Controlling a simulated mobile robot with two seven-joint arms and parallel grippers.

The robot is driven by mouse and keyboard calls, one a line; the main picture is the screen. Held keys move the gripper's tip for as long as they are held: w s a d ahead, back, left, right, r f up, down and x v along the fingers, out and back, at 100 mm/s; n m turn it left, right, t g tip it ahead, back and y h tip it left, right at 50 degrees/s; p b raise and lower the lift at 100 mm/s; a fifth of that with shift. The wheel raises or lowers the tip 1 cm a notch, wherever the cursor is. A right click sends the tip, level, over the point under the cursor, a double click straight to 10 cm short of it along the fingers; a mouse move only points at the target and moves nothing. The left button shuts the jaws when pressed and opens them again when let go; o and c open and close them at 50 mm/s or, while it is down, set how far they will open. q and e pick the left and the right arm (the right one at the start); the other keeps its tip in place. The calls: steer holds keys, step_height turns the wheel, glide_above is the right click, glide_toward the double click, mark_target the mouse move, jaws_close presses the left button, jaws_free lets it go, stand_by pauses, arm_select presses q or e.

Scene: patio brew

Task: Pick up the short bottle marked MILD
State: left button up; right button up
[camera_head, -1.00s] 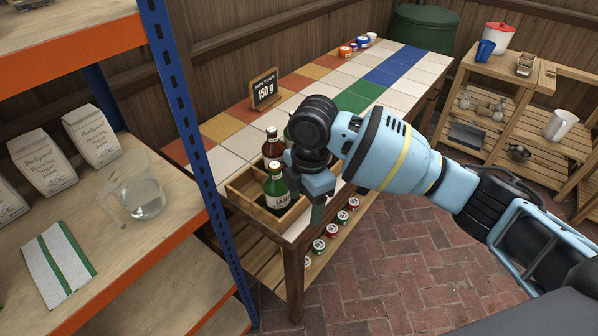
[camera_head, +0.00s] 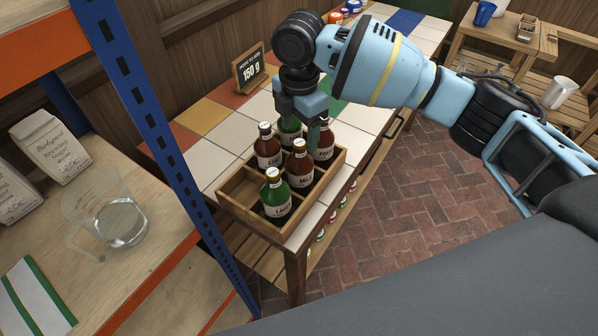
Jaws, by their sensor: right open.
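A wooden crate (camera_head: 258,222) with compartments stands on the tiled table. It holds brown and green bottles, all upright with pale caps. The brown bottle in the middle (camera_head: 298,166) has a label that seems to read MILD, though the print is small. A green bottle marked LAGER (camera_head: 275,195) stands in front of it, a brown bottle (camera_head: 267,148) to its left and another brown bottle (camera_head: 325,146) to its right. A green bottle (camera_head: 289,129) is partly hidden behind. My right gripper (camera_head: 306,128) is open and points down above the back of the crate, holding nothing. My left gripper is out of view.
A blue shelf post (camera_head: 135,125) rises at the left, near the crate. A glass jug (camera_head: 120,222) stands on the shelf. Some front-left crate compartments are empty.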

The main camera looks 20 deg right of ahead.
mark_target(299, 143)
steer(key=shift+w+f, duration=0.15)
steer(key=shift+f, duration=2.9)
jaws_close()
